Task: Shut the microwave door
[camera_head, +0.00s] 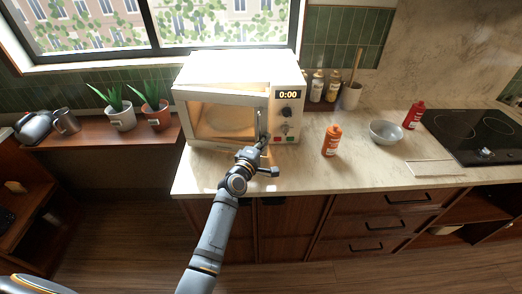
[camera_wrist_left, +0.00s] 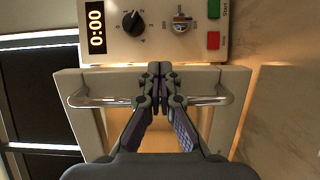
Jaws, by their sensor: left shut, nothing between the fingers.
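The white microwave (camera_head: 240,67) stands on the counter, its window lit and a turntable visible inside. In the left wrist view, the door (camera_wrist_left: 227,126) lies just below the control panel (camera_wrist_left: 165,28). The silver door handle (camera_wrist_left: 88,101) runs across that view. My left gripper (camera_head: 263,138) is at the handle side of the door. Its fingertips (camera_wrist_left: 156,72) are together, in front of the handle's middle, with nothing between them.
An orange bottle (camera_head: 332,141), a grey bowl (camera_head: 386,133) and a red bottle (camera_head: 414,115) stand right of the microwave. A cooktop (camera_head: 478,134) is farther right. Two potted plants (camera_head: 121,117) (camera_head: 157,115) stand on the left shelf. The counter in front of the microwave is mostly clear.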

